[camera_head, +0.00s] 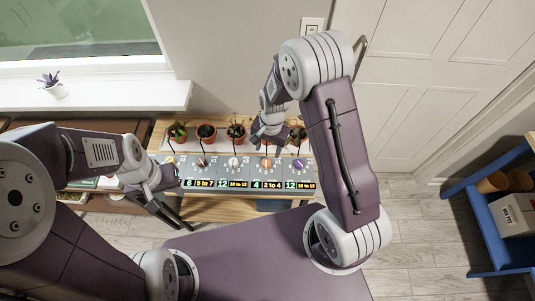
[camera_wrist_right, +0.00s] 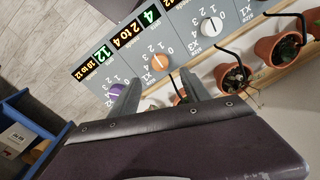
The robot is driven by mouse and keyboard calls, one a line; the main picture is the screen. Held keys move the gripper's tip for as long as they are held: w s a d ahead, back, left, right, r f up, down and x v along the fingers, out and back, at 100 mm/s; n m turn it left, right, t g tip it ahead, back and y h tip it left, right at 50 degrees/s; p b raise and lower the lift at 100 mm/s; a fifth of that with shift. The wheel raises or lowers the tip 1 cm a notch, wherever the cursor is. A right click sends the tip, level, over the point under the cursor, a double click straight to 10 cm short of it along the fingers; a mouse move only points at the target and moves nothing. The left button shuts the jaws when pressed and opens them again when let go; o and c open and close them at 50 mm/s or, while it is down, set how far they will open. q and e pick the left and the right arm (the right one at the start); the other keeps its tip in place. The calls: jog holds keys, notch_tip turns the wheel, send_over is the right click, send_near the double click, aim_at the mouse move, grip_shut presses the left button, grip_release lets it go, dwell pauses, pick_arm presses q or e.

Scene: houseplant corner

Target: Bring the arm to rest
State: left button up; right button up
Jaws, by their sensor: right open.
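My right arm (camera_head: 345,150) reaches up and over from the lower right in the head view. Its gripper (camera_head: 268,140) hangs over the back of the panel, in front of the potted plants. In the right wrist view the gripper (camera_wrist_right: 160,77) is open, its two fingers apart with nothing held. The orange knob (camera_wrist_right: 164,62) shows beyond and between the fingertips, and the purple knob (camera_wrist_right: 117,90) is left of them. I cannot tell whether the fingers touch the panel. My left gripper (camera_head: 180,205) is at the panel's left end; its opening is unclear.
The grey panel (camera_head: 216,170) has several knobs and number displays. Potted plants (camera_head: 206,133) stand in a row behind it on a wooden bench (camera_head: 230,211). A blue shelf (camera_head: 478,235) with pots and a box is at right. A white windowsill (camera_head: 105,95) is at upper left.

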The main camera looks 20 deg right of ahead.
jog(key=shift+r, duration=0.2)
dwell(0.4)
notch_tip(320, 180, up, 9)
jog(key=d+t, duration=0.2)
jog(key=d, duration=0.1)
jog(key=s+d+n+g, duration=0.1)
jog(key=s+d+n, duration=0.1)
jog(key=s+n, duration=0.5)
jog(key=s+r, duration=0.1)
jog(key=s, duration=0.4)
jog(key=shift+s, duration=0.3)
jog(key=shift+s+d, duration=0.1)
jog(key=shift+s, duration=0.1)
jog(key=shift+w, duration=0.15)
